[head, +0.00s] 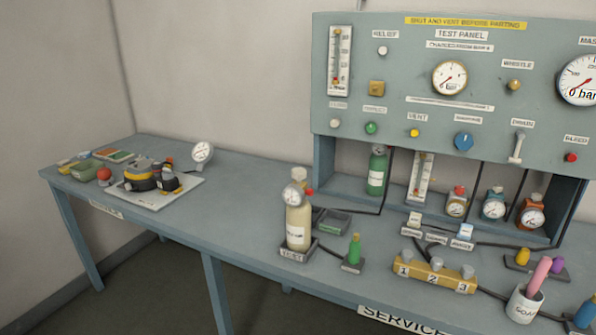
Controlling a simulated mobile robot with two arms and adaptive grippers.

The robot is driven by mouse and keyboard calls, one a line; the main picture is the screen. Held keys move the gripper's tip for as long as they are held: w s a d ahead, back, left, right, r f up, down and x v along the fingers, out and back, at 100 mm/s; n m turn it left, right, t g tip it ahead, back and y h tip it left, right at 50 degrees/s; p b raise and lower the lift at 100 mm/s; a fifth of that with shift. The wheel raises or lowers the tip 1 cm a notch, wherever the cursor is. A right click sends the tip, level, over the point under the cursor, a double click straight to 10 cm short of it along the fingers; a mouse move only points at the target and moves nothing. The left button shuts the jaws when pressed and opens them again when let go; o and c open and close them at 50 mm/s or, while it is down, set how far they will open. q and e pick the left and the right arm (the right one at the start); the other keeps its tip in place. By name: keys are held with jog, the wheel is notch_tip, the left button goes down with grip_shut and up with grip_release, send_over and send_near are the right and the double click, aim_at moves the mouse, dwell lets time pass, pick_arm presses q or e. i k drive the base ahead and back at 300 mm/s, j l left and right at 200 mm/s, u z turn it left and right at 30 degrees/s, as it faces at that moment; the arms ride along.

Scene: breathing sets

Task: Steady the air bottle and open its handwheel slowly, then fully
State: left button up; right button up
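A cream bottle (299,225), likely the air bottle, stands upright in a dark labelled holder (298,252) near the middle of the bench. A small round gauge (292,195) faces me at its top. A grey top piece and a small red part (309,191) show there; I cannot tell which is the handwheel or how far it is open. A green bottle (376,173) with a white label stands behind, under the test panel. Neither of my grippers is in the head view, and nothing touches the cream bottle.
The test panel (400,75) rises at the back right; its large gauge (580,79) reads 0 bar. A small green bottle (354,248), a yellow numbered block (433,274) and hoses crowd the right. A mat (190,196) with breathing gear lies left; bench between is clear.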

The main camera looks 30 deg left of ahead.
aim_at(298, 174)
jog(key=i+j+z, duration=0.1)
jog(key=j, duration=0.35)
jog(key=i+j+z, duration=0.1)
jog(key=j, duration=0.3)
jog(key=i+j+z, duration=0.1)
jog(key=j, duration=0.35)
